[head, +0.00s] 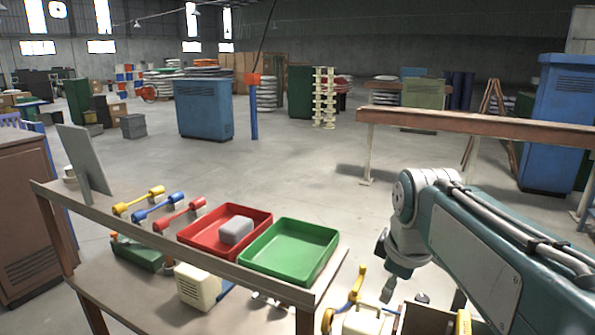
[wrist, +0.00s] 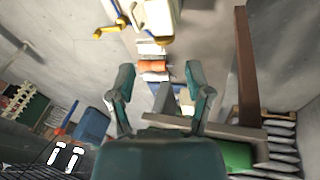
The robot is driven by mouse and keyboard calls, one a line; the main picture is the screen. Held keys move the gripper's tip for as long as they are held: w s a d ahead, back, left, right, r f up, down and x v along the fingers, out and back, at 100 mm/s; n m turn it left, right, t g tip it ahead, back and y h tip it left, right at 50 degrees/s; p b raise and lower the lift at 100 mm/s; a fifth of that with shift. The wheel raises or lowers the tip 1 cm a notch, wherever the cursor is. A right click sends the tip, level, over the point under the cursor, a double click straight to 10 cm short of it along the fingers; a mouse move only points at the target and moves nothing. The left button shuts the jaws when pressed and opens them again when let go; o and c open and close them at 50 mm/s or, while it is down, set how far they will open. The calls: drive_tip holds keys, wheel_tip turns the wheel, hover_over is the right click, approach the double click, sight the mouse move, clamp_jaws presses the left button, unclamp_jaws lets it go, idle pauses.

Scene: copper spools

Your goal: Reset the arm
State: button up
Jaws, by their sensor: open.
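My gripper (wrist: 162,88) is open in the wrist view, with its two teal fingers spread apart and nothing held between them. In the head view my arm reaches in from the right, and the gripper end (head: 385,262) hangs just right of the shelf table, apart from it. The fingertips are hard to make out in that view.
The shelf table (head: 140,247) holds a red tray (head: 262,216) with a grey block (head: 236,230), an empty green tray (head: 288,249), and yellow, blue and red tools. A brown-topped rail (head: 470,125) stands behind my arm. Open floor (head: 330,195) lies beyond the table.

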drive_tip(key=s+f+m+t, duration=0.1)
drive_tip(key=s+f+m, duration=0.3)
drive_tip(key=s, duration=0.3)
drive_tip(key=s+f+m, duration=0.4)
drive_tip(key=s+m, duration=0.2)
drive_tip(key=s, duration=0.2)
drive_tip(key=shift+s+f+m+t, duration=0.25)
drive_tip(key=shift+f+m+t, duration=0.15)
drive_tip(key=shift+a, duration=0.1)
